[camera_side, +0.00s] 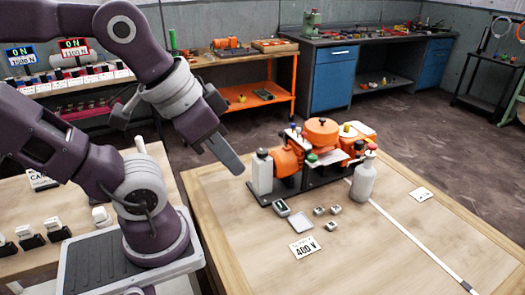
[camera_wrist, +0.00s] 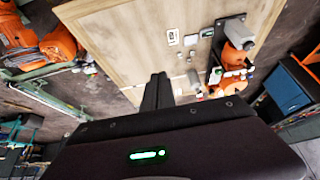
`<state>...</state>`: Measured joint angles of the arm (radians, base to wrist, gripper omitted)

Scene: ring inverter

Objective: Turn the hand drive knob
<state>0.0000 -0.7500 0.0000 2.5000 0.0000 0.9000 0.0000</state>
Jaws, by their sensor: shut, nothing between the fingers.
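The orange ring inverter machine (camera_side: 322,135) stands on a dark base near the far edge of the wooden table. I cannot tell which part is the hand drive knob. My gripper (camera_side: 236,168) is shut and empty. It points down and to the right, above the table's left part, left of the machine and apart from it. In the wrist view the shut fingers (camera_wrist: 158,78) show in the middle and the machine (camera_wrist: 236,58) at right.
Small grey blocks (camera_side: 320,211) and a "400 V" card (camera_side: 303,247) lie in front. The wooden table's (camera_side: 370,260) front is mostly clear. An orange workbench (camera_side: 283,85) stands behind.

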